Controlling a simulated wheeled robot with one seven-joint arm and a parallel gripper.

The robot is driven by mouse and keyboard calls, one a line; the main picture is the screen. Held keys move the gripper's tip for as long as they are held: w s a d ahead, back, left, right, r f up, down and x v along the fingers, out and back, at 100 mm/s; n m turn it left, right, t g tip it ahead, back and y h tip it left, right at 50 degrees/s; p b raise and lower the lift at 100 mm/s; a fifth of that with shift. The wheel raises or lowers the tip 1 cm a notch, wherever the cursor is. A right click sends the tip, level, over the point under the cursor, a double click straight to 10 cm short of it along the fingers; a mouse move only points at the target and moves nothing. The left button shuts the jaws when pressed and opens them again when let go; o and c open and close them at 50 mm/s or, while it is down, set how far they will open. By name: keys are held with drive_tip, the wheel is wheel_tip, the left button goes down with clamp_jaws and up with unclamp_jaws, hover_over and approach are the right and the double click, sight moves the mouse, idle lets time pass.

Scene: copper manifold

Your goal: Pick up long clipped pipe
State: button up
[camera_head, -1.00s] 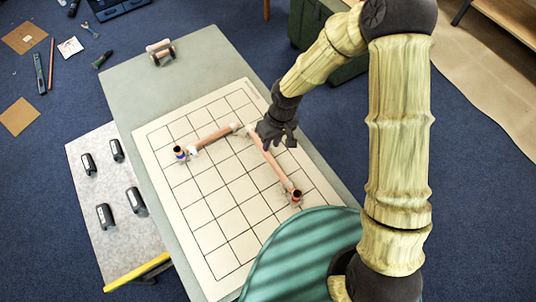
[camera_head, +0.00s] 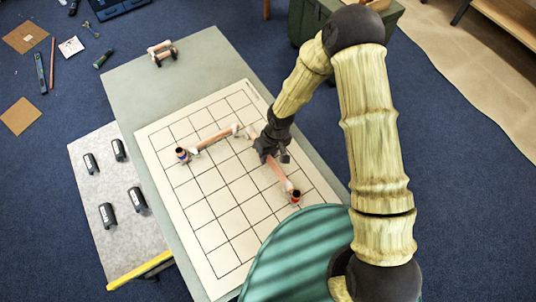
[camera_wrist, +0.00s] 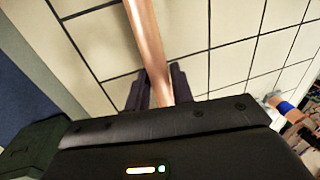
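The long copper pipe (camera_head: 279,171) lies slanted across the right side of the gridded white board (camera_head: 215,215), with a pale clip near its lower end and a dark-ended elbow fitting (camera_head: 295,195) there. My gripper (camera_head: 273,153) is at the upper-middle part of this pipe and hides that stretch. In the wrist view, the two dark fingers (camera_wrist: 159,88) stand close against either side of the pipe (camera_wrist: 147,40), and the gap is about the pipe's width. They appear shut on it. The pipe seems to be still at board level.
A shorter clipped pipe (camera_head: 215,138) with a blue-banded end lies left of the long one. A small clipped part (camera_head: 161,52) sits at the table's far end. A teal round surface (camera_head: 300,255) is near me. Black blocks (camera_head: 107,214) stand on the left side panel.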

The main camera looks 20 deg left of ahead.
drive_tip(key=shift+s+f, duration=0.1)
drive_tip(key=shift+f, duration=0.4)
drive_tip(key=shift+c, duration=0.4)
clamp_jaws()
drive_tip(key=shift+r, duration=0.1)
wheel_tip(320, 180, up, 10)
drive_tip(key=shift+f+b, duration=0.1)
drive_tip(key=shift+b, duration=0.8)
